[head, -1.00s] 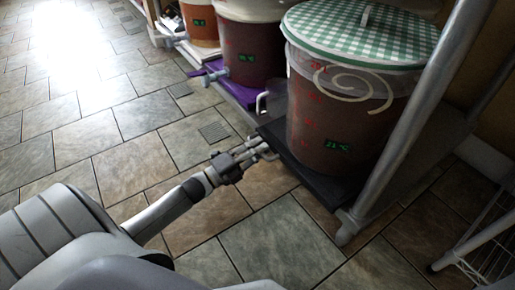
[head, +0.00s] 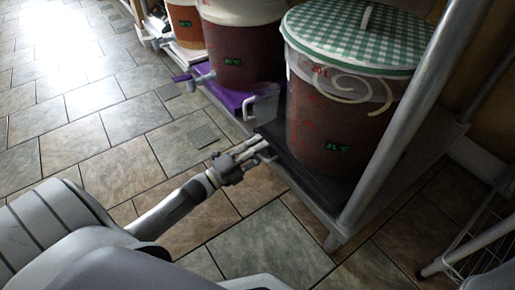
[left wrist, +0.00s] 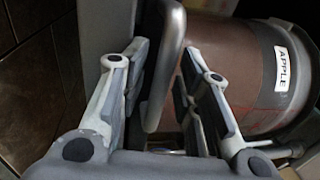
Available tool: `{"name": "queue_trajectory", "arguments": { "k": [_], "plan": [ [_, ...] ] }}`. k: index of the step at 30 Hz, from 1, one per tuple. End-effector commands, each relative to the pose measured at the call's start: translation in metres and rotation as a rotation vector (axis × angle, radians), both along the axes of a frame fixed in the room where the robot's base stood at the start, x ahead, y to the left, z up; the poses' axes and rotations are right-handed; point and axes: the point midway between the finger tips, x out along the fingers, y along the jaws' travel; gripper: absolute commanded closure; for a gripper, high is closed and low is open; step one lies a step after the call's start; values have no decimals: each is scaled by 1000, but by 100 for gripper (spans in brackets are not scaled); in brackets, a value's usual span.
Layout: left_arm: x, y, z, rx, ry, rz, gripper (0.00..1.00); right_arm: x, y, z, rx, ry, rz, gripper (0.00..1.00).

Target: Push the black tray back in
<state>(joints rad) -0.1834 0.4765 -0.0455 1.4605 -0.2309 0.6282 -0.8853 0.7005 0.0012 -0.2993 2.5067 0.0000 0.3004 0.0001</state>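The black tray (head: 335,188) lies on the lower shelf of the metal rack, under the nearest bucket (head: 335,120) with its green checked lid. The grey shelf edge shows in front of the tray. My left gripper (head: 262,150) is at the tray's front left corner, beside a light handle. In the left wrist view, a grey rounded bar (left wrist: 167,60) stands between the fingers of my left gripper (left wrist: 168,85). The fingers are apart, with a gap on the bar's right side. Whether a finger touches the bar is unclear. My right gripper is not seen.
A metal rack post (head: 400,125) stands right of the tray. A clear jug (head: 264,103) and a purple tray (head: 228,100) with another bucket (head: 238,58) sit behind my gripper. A wire rack (head: 480,245) is at the lower right. The tiled floor (head: 110,110) on the left is free.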

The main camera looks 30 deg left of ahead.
Motion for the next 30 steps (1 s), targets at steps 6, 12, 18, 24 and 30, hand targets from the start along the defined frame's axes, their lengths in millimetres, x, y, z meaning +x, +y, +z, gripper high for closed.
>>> {"name": "queue_trajectory", "arguments": {
  "k": [6,12,18,24,30],
  "plan": [
    [-1,-1,-2,1,4,-1,66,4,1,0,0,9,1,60],
    [-13,5,-6,2,6,-1,66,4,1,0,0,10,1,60],
    [-41,16,-11,1,6,-1,66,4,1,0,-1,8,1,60],
    [-64,25,-14,0,1,-2,66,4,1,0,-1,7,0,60],
    [-72,29,-15,0,-1,-3,66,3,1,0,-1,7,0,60]
  ]
}}
